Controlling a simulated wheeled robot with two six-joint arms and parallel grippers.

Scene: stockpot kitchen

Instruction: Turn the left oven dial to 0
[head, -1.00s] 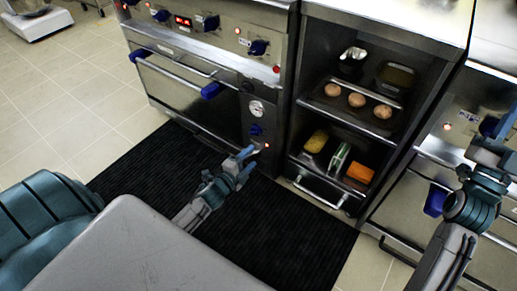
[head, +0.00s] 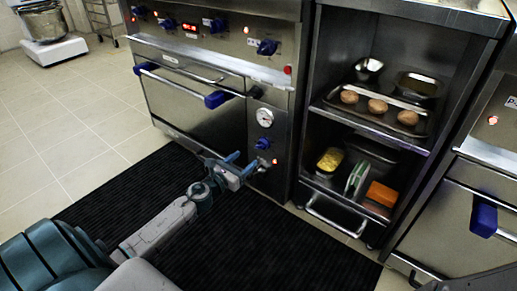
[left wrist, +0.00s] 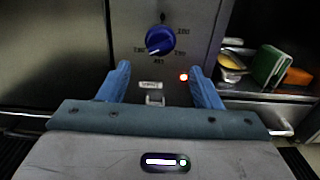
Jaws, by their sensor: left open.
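The blue oven dial (head: 264,144) is on the lower right panel of the oven front, under a round gauge. In the left wrist view the dial (left wrist: 160,40) sits just beyond my fingertips, with a 0 mark above it and other marks around it. Its pale pointer mark seems to face lower left, but is small. My left gripper (head: 244,163) is open and empty, just in front of and slightly below the dial; in the wrist view its blue fingers (left wrist: 160,70) are spread below the dial, apart from it. My right gripper is out of view.
An orange-red light (left wrist: 183,77) is below right of the dial. Oven door handles (head: 180,78) project above left. An open shelf cabinet (head: 322,115) with trays of food stands to the right, its lower drawer handle (head: 340,222) sticking out. Black mat (head: 130,195) covers the floor in front.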

